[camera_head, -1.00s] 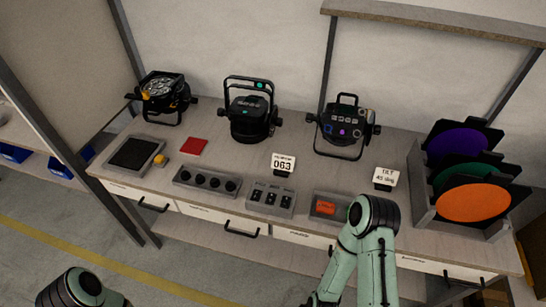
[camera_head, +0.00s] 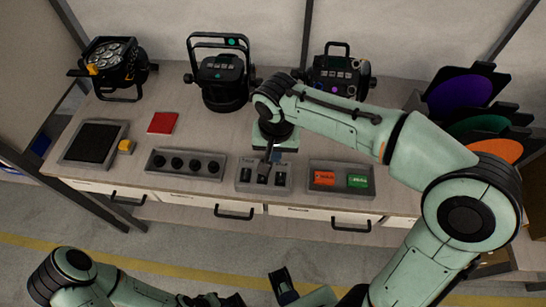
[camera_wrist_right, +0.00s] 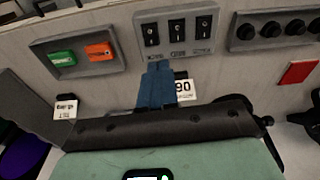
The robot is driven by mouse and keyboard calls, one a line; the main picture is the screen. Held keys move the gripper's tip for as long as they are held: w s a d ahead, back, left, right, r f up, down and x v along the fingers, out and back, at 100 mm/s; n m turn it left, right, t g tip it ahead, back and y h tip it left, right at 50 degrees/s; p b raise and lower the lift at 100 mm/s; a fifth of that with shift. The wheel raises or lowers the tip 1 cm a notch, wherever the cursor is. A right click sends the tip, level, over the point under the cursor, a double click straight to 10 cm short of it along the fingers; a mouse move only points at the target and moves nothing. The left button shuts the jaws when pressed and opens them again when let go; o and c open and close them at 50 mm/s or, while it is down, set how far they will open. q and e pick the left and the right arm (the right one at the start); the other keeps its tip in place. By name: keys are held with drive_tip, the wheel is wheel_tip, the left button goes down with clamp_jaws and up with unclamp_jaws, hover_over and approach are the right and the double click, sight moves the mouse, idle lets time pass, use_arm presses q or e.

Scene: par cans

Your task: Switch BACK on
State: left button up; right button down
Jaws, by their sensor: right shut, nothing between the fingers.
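The switch box (camera_head: 250,188) is a grey box with three black rocker switches in a row near the table's front edge. In the right wrist view the box (camera_wrist_right: 190,50) shows upside down with all three switches. The lettering is too small to read, so I cannot tell which switch is BACK. My right gripper (camera_head: 267,158) points down over the box, near the middle and right switches. Its blue fingers (camera_wrist_right: 157,75) are shut and empty; contact cannot be judged. My left gripper (camera_head: 284,284) is low in front of the table, its jaws unclear.
A button box (camera_head: 342,192) with orange and green buttons stands right of the switch box. A knob box (camera_head: 186,173) stands left. Lamps (camera_head: 220,85) line the back, and a rack of coloured discs is at right. A number card (camera_wrist_right: 184,90) is partly hidden behind my fingers.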

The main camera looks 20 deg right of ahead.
sight(279, 172)
use_arm(q)
drive_tip(key=shift+w+f, duration=0.1)
drive_tip(key=shift+w, duration=0.3)
use_arm(e)
drive_tip(key=r, duration=0.1)
drive_tip(key=d+r, duration=0.1)
drive_tip(key=r, duration=0.1)
drive_tip(key=shift+m, duration=0.3)
use_arm(q)
drive_tip(key=shift+s, duration=0.1)
use_arm(e)
drive_tip(key=shift+s, duration=0.15)
drive_tip(key=f, duration=0.4)
drive_tip(key=w+f+b, duration=0.1)
drive_tip(key=f, duration=0.4)
drive_tip(key=d+f, duration=0.1)
drive_tip(key=f, duration=0.4)
drive_tip(key=shift+w+b, duration=0.35)
drive_tip(key=shift+w, duration=0.05)
use_arm(q)
drive_tip(key=shift+s+f, duration=0.25)
drive_tip(key=shift+f, duration=0.6)
